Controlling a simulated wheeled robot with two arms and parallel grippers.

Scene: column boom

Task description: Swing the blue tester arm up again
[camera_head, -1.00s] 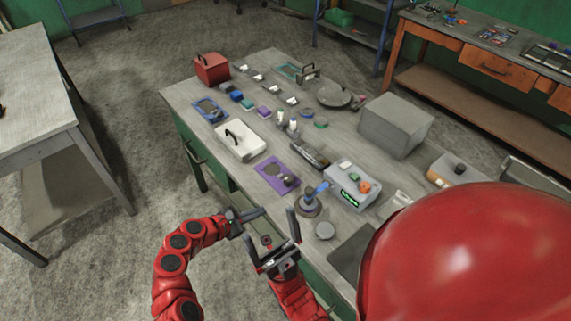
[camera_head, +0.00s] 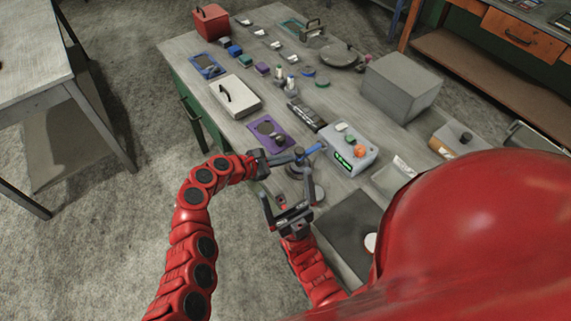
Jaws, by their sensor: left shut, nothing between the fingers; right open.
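The blue tester arm (camera_head: 315,148) is a short blue bar above a round dark base (camera_head: 300,170), near the table's front edge. It slants up to the right, toward the grey tester box (camera_head: 367,164) with a green display and an orange knob. My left gripper (camera_head: 299,154) is shut and empty. Its fingertips are right at the left end of the blue arm; I cannot tell whether they touch it. They hide part of the arm and its post. My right gripper (camera_head: 287,190) is open and empty, just in front of the round base.
A purple board (camera_head: 283,143) and a white case (camera_head: 245,92) lie left of the base. A small grey disc (camera_head: 318,194) is beside the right gripper's finger.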

